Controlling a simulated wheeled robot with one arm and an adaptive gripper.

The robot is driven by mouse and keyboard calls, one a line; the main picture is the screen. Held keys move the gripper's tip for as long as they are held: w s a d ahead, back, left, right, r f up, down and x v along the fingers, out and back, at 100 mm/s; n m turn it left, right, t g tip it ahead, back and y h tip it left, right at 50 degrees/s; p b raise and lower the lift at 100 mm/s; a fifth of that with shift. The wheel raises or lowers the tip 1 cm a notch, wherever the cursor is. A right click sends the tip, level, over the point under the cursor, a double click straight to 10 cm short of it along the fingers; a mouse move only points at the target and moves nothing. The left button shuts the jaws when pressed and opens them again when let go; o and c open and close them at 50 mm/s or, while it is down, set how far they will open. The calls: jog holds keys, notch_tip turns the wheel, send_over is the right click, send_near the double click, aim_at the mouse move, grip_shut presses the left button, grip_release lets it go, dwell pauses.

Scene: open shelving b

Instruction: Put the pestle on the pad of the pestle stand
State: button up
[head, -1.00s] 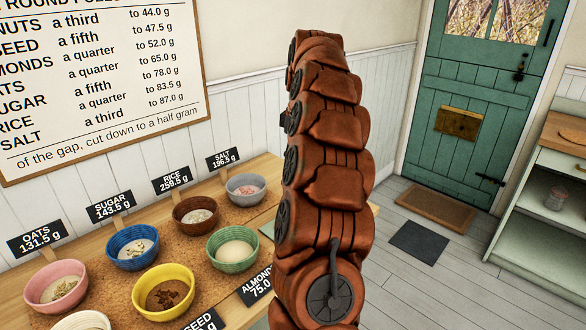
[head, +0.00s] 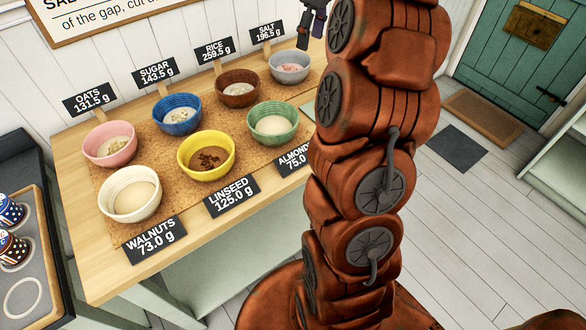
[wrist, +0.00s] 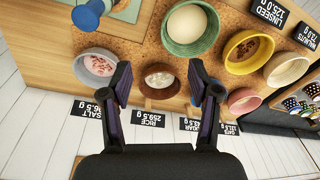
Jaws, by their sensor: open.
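My gripper (wrist: 160,85) is open and empty, pointing down over the bowls in the wrist view. Its fingers also show at the top of the head view (head: 312,28), near the grey salt bowl. A blue rounded object (wrist: 88,14), possibly the pestle, is cut off at the top left of the wrist view. It is apart from my fingers. A flat pale green patch (wrist: 127,10) lies beside it, and I cannot tell whether this is the stand's pad. In the head view my arm hides the area right of the green bowl.
Several bowls, including the salt bowl (head: 290,67), rice bowl (head: 238,88), yellow bowl (head: 206,153) and green bowl (head: 272,123), stand on a cork mat (head: 165,198) on a wooden counter. Upright label cards stand around them. A dark tray (head: 50,285) with patterned cups is at left.

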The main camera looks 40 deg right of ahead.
jog(key=s+a+f+g, duration=0.1)
jog(key=s+a, duration=0.3)
jog(key=a, duration=0.3)
jog(key=s+a+f+m, duration=0.1)
jog(key=s+a+f, duration=0.15)
jog(key=a, duration=0.45)
jog(key=s+a+g, duration=0.1)
jog(key=s+a, duration=0.4)
jog(key=a, duration=0.2)
jog(key=s+a+f+m, duration=0.1)
jog(key=s+a+f, duration=0.1)
jog(key=s, duration=0.3)
jog(key=s+a+f+m, duration=0.1)
jog(key=s+a+f, duration=0.1)
jog(key=s+f, duration=0.2)
jog(key=s+a+f+m+h, duration=0.1)
jog(key=s+a+f, duration=0.1)
jog(key=s, duration=0.6)
jog(key=shift+s+a+f+g, duration=0.15)
jog(key=shift+s+f+g, duration=0.2)
jog(key=shift+f, duration=0.55)
jog(key=shift+w+r, duration=0.1)
notch_tip(320, 180, up, 4)
jog(key=p, duration=0.4)
